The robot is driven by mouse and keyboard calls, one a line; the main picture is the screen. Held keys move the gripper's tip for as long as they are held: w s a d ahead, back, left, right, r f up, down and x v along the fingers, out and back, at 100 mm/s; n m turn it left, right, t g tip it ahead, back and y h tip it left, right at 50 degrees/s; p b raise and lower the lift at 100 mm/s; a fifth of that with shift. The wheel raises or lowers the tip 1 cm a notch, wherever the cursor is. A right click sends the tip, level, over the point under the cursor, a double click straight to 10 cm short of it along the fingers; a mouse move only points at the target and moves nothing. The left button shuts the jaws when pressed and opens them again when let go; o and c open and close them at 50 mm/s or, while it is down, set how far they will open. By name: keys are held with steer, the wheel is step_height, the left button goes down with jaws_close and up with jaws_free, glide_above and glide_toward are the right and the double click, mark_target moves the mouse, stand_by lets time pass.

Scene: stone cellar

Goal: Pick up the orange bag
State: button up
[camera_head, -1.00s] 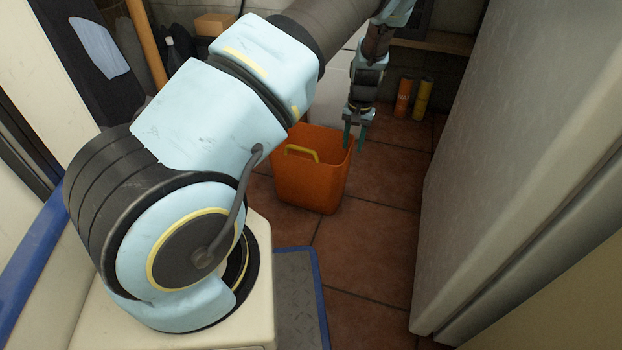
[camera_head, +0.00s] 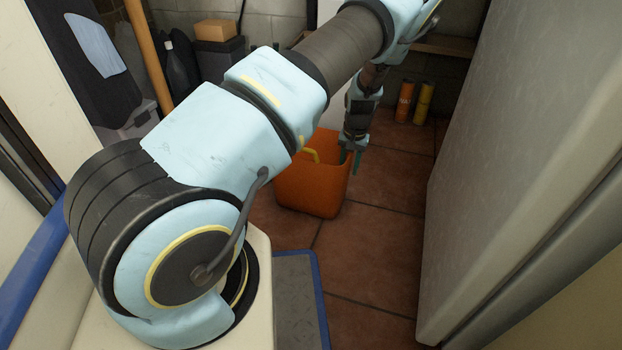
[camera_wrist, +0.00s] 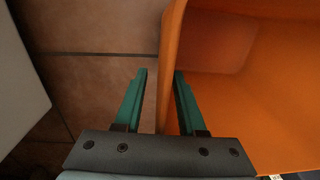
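The orange bag (camera_head: 312,186) stands upright on the tiled floor, open at the top, with a yellow handle (camera_head: 311,153) on its near side. My gripper (camera_head: 350,160) is at the bag's right rim, pointing down. In the wrist view my gripper (camera_wrist: 160,85) is open, with its two green fingers on either side of the bag's wall (camera_wrist: 170,70). One finger is inside the bag and the other is outside. The right finger appears close to the wall; I cannot tell whether it touches.
A large pale panel (camera_head: 530,150) stands close on the right. An orange canister (camera_head: 404,101) and a yellow canister (camera_head: 423,103) stand behind, by the wall. A cardboard box (camera_head: 216,30) sits at the back left. Tiled floor (camera_head: 370,240) is clear in front.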

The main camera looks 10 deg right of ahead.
jaws_close()
stand_by(1.2)
